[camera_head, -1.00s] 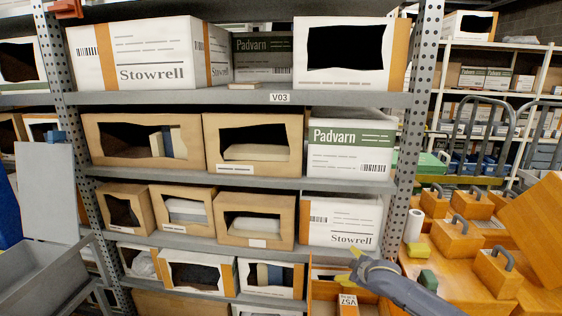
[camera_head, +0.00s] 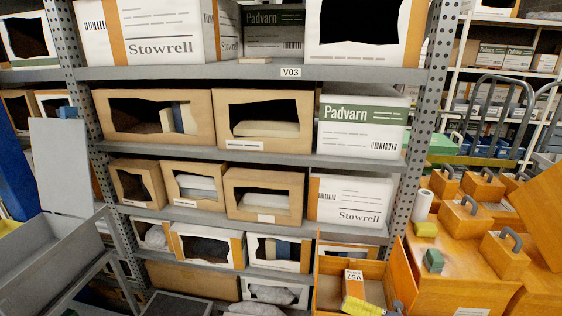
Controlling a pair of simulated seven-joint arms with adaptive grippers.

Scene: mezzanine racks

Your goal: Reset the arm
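The task names no separate object. Neither of my grippers can be made out in the head view now, so whether they are open or shut does not show. A grey metal rack (camera_head: 330,73) with label V03 fills the middle. An open orange bin (camera_head: 328,290) with a V57 label (camera_head: 353,276) stands low in front of it. A yellow item (camera_head: 361,306) shows in the bin at the bottom edge.
The rack holds Stowrell (camera_head: 348,199) and Padvarn (camera_head: 361,122) boxes and several open brown cartons (camera_head: 155,118). Orange blocks with handles (camera_head: 459,217) crowd the right. A grey tray (camera_head: 45,265) stands at lower left. A pale panel (camera_head: 60,165) stands behind it.

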